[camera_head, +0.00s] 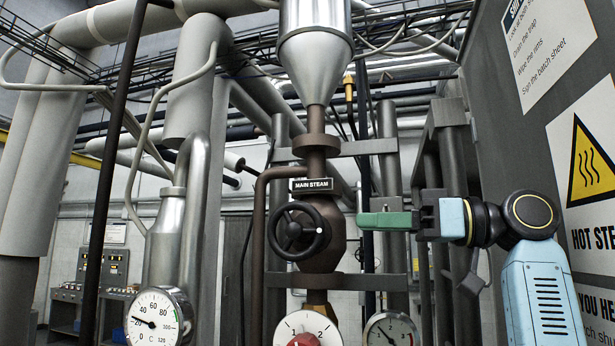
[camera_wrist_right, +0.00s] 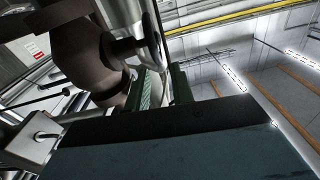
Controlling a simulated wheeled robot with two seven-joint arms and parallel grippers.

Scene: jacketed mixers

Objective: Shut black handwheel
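The black handwheel (camera_head: 298,231) sits on the front of a brown valve body (camera_head: 322,254), under a black "MAIN STEAM" plate (camera_head: 312,185). My right gripper (camera_head: 364,221) has green fingers pointing left, with tips just right of the valve body and beside the wheel, apart from the wheel's rim. In the right wrist view, the two green fingers (camera_wrist_right: 164,88) stand apart with a gap and nothing clearly held. The brown valve body (camera_wrist_right: 85,45) fills the upper left there; the wheel is seen about edge-on and partly unclear. My left gripper is out of view.
A white dial with a red knob (camera_head: 305,330) is below the valve, between two gauges (camera_head: 155,318) (camera_head: 391,330). A brown pipe (camera_head: 260,230) runs left of the wheel. A grey panel with a hot-steam warning sign (camera_head: 590,165) stands at right.

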